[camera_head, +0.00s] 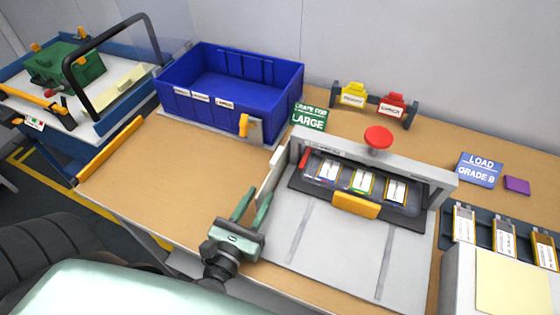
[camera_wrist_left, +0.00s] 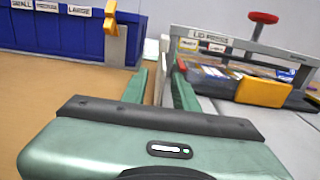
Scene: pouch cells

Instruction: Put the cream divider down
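The cream divider (camera_head: 271,175) is a thin pale panel standing on edge at the left side of the grey fixture. In the left wrist view it shows nearly edge-on (camera_wrist_left: 158,75). My left gripper (camera_head: 257,194) comes in from the front, its two green fingers on either side of the divider's near end. In the wrist view my left gripper (camera_wrist_left: 160,85) shows gaps between its fingers and the divider, so it looks open around it. Whether the divider's lower edge rests fully on the table is hard to tell. My right gripper is not in view.
The grey fixture (camera_head: 325,245) has a red knob (camera_head: 378,137) and an orange handle (camera_head: 356,205). A blue crate (camera_head: 215,112) stands at the back left. Pouch cells (camera_head: 503,238) sit in a dark rack at the right. The wooden table (camera_head: 165,175) is clear left of my gripper.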

